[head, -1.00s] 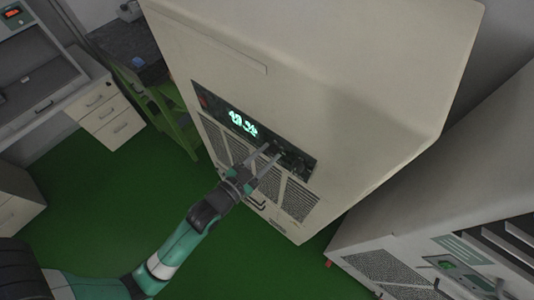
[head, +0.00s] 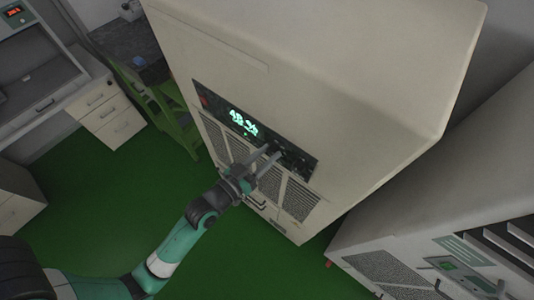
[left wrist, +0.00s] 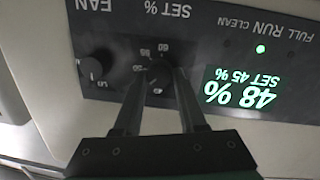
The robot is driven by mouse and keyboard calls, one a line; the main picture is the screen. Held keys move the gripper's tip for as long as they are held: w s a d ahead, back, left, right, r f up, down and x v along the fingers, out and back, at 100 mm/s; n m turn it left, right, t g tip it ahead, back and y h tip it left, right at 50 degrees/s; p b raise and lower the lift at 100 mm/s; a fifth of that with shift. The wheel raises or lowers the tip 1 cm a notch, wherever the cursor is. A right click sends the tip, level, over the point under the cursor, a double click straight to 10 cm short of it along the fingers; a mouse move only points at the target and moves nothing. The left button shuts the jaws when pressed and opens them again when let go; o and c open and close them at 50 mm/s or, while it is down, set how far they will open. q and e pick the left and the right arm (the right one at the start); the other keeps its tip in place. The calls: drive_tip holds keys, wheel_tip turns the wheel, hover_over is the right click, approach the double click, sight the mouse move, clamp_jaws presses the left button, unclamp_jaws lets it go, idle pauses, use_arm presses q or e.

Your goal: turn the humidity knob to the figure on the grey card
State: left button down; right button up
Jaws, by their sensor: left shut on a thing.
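The humidity knob (left wrist: 160,74), dark and round, sits under the label "SET %" in the left wrist view, where the panel appears upside down. Its scale shows figures such as 60 and 50. My left gripper (head: 273,151) is shut on this knob, one finger on each side, and the fingers hide part of the dial. The green display (left wrist: 240,90) beside it reads 48 % and SET 45 %; it also shows in the head view (head: 243,121). I cannot make out a grey card in these views. My right gripper is not in view.
A second knob (left wrist: 94,67), labelled FAN, is close beside the humidity knob. The panel is on a tall cream cabinet (head: 320,70) with vent grilles below. Another cabinet (head: 420,215) stands at the right, a green stand (head: 180,125) at the left. Green floor (head: 110,200) is open in front.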

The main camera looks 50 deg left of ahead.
use_arm(q)
drive_tip(key=shift+c, duration=2.4)
unclamp_jaws()
drive_tip(key=s+d+b, duration=0.1)
drive_tip(key=s+b, duration=0.2)
drive_tip(key=s, duration=0.8)
drive_tip(key=shift+s+d+r, duration=0.15)
drive_tip(key=shift+s+r, duration=0.15)
drive_tip(key=shift+r, duration=0.15)
